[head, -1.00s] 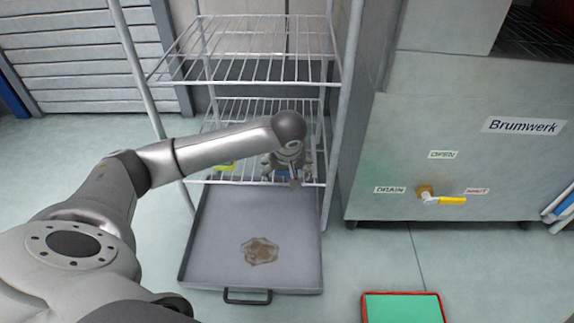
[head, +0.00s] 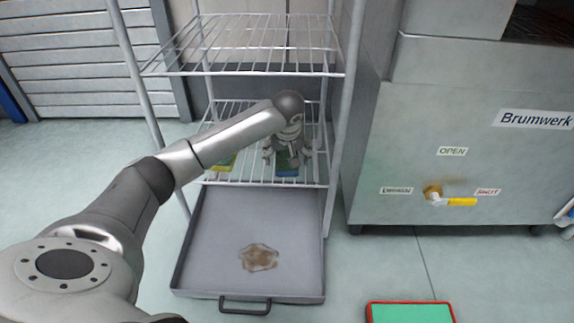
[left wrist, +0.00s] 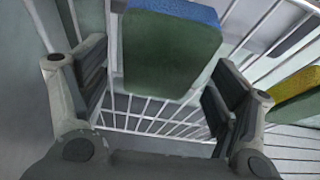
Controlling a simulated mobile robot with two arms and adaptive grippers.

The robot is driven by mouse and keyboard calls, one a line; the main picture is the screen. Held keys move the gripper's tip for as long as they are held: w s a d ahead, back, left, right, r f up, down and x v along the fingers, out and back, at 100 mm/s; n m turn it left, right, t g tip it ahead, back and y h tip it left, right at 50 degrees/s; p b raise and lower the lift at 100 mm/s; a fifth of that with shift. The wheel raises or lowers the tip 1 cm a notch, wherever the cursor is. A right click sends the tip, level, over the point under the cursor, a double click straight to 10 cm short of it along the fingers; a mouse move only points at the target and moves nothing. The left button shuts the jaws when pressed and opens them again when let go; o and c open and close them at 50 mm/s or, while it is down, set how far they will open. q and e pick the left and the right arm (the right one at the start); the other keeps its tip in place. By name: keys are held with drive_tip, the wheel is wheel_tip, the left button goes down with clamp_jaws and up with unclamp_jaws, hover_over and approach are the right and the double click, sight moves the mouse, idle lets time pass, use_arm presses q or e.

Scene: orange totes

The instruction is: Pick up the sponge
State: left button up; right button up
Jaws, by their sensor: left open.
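A sponge with a blue layer and a dark green layer (head: 287,164) lies on the wire shelf (head: 255,181) of the rack. In the left wrist view this blue and green sponge (left wrist: 170,52) shows large between my fingers. My left gripper (head: 286,152) is open above it, one finger on each side, with a gap visible at the right finger. It also shows in the left wrist view (left wrist: 160,85). A second sponge, yellow and green (head: 224,162), lies to the left on the same shelf, partly behind my arm. My right gripper is out of view.
An empty wire shelf (head: 250,68) is above my gripper. Rack posts (head: 340,120) stand close on the right. Below is a grey tray (head: 205,260) with a brown stain. A steel cabinet (head: 450,110) with a yellow-handled valve stands at right. A red-edged green tray (head: 410,314) lies at the front.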

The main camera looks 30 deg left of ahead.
use_arm(q)
drive_tip(key=shift+f, duration=0.25)
idle(0.6)
drive_tip(key=c, duration=0.8)
